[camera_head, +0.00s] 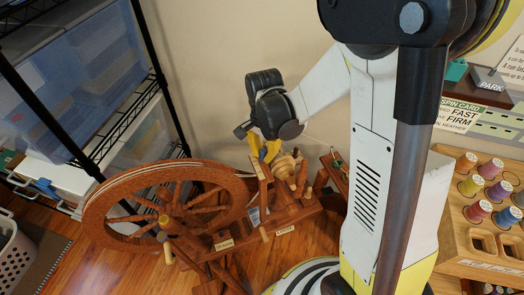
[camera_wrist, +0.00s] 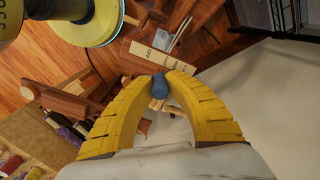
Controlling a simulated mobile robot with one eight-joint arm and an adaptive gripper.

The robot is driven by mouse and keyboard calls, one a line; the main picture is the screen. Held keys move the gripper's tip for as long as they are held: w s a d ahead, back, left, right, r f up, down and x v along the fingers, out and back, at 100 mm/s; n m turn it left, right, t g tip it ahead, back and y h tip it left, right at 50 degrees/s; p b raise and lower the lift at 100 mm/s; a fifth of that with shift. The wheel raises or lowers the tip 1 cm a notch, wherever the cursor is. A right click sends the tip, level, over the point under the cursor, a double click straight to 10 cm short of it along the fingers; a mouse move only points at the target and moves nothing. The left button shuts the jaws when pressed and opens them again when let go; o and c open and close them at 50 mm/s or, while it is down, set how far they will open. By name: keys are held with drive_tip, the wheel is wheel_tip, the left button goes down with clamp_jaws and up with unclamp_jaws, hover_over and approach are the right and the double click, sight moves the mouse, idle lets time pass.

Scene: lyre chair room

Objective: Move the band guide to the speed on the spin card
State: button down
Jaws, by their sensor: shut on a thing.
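A wooden spinning wheel (camera_head: 165,205) stands on the floor in the head view. My gripper (camera_wrist: 160,74) has its yellow fingers shut on a small blue knob (camera_wrist: 161,89), perhaps the band guide's. In the head view my gripper (camera_head: 266,152) is above the bobbin end of the wheel, and the knob cannot be made out there. A pale lettered plate (camera_wrist: 150,56) lies just beyond the fingertips in the wrist view; its words are too small to read.
A wooden rack (camera_head: 468,255) of coloured thread spools is at the right. A wire shelf with blue bins (camera_head: 75,80) is at the left, beside a basket (camera_head: 15,255). Wooden floor shows in front of the wheel.

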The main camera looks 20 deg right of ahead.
sight(265, 152)
drive_tip(key=c, duration=1.3)
unclamp_jaws()
drive_tip(key=shift+s, duration=0.1)
drive_tip(key=shift+c, duration=0.2)
wheel_tip(265, 152, up, 12)
drive_tip(key=shift+r, duration=0.1)
drive_tip(key=s+r+n+t, duration=0.6)
drive_tip(key=s+n+t, duration=0.1)
drive_tip(key=s+n, duration=0.4)
